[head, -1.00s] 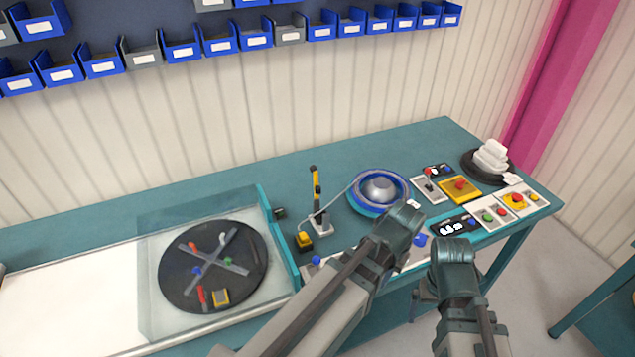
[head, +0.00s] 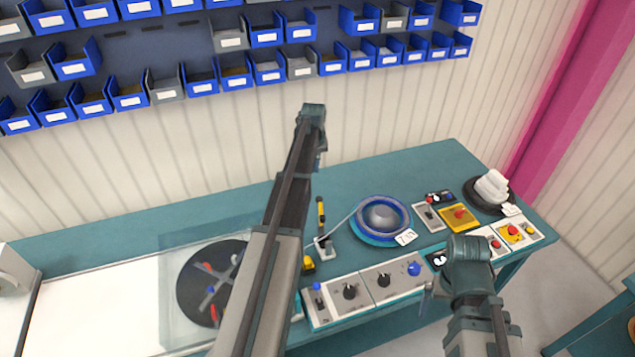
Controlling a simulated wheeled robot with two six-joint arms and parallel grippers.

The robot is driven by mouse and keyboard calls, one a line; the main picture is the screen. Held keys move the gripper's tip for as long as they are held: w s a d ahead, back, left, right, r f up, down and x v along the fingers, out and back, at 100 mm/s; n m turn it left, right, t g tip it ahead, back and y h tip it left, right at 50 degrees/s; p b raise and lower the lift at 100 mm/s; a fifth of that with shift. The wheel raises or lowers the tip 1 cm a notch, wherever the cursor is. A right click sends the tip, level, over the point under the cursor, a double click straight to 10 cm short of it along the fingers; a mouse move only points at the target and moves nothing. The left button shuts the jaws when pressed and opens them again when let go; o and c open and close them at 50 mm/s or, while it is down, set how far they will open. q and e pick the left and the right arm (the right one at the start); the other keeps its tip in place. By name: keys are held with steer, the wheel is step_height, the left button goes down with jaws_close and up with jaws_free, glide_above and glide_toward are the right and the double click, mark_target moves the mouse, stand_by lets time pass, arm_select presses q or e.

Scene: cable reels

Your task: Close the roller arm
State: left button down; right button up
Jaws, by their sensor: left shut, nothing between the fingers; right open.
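The roller arm (head: 320,214), a slim yellow-and-black lever, stands roughly upright on a small white base (head: 325,247) left of the cable reel (head: 381,220). A thin pale cable runs from the reel toward it. My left gripper (head: 321,148) is shut and empty, raised above and behind the roller arm in the picture, against the wall. My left forearm passes just left of the roller arm. My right gripper (head: 428,295) is open, low at the bench's front edge; its fingers are mostly hidden by my own wrist.
A control panel with black knobs (head: 366,285) lies in front of the roller arm, with a yellow block (head: 308,265) beside it. A dark turntable (head: 205,285) is at left, partly behind my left arm. Switch boxes (head: 460,217) and a black reel (head: 488,194) are at right.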

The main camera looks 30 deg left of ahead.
mark_target(320, 211)
arm_select(q)
step_height(320, 211, down, 11)
steer(key=w+b, duration=0.1)
steer(key=b, duration=1)
steer(key=s+d+r+p, duration=0.2)
steer(key=shift+s, duration=0.35)
steer(key=shift+s+d, duration=0.1)
steer(key=shift+s+d+r, duration=0.1)
steer(key=shift+s+d, duration=0.05)
steer(key=shift+d, duration=0.05)
steer(key=shift+s+d+t+y, duration=0.1)
steer(key=shift+t+y, duration=0.2)
